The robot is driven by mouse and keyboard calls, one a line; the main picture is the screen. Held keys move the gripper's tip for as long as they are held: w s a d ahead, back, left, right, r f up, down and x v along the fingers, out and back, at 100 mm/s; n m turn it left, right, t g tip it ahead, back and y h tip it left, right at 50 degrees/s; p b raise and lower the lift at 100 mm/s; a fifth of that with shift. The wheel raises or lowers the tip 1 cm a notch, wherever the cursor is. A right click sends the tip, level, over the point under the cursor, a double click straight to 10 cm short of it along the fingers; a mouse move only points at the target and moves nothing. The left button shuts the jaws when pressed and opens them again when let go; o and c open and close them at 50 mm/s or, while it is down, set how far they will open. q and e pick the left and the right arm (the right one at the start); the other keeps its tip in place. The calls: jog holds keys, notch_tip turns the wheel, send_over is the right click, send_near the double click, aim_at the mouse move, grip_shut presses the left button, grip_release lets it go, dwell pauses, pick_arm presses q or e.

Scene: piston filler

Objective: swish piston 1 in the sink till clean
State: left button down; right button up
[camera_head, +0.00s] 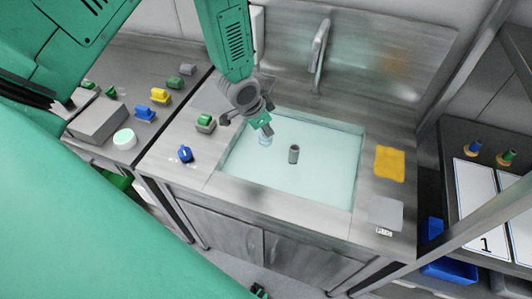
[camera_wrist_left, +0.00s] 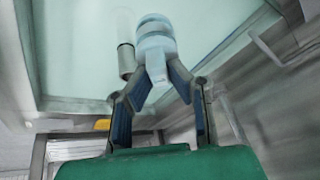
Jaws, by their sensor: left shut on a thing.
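My left gripper (camera_head: 263,130) reaches down over the left part of the sink (camera_head: 325,180). It is shut on a pale, whitish-blue piston (camera_head: 265,140), which points down toward the sink basin. In the left wrist view, the fingers (camera_wrist_left: 152,88) grip the piston (camera_wrist_left: 156,42) at its narrower end, with its wide round end away from the gripper. I cannot tell how deep the piston is in the pale blue water. A number on the piston is not visible. My right gripper is not in view.
A grey upright cylinder (camera_head: 293,154) stands in the sink near the piston. A tap (camera_head: 319,48) rises behind. A yellow cloth (camera_head: 390,163) lies on the right rim, and a blue part (camera_head: 185,154) on the left counter. A mat marked 1 (camera_head: 476,205) lies far right.

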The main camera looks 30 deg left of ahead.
pick_arm(q)
jog(key=shift+r, duration=0.15)
jog(key=shift+r+p, duration=1.55)
jog(key=shift+r, duration=0.4)
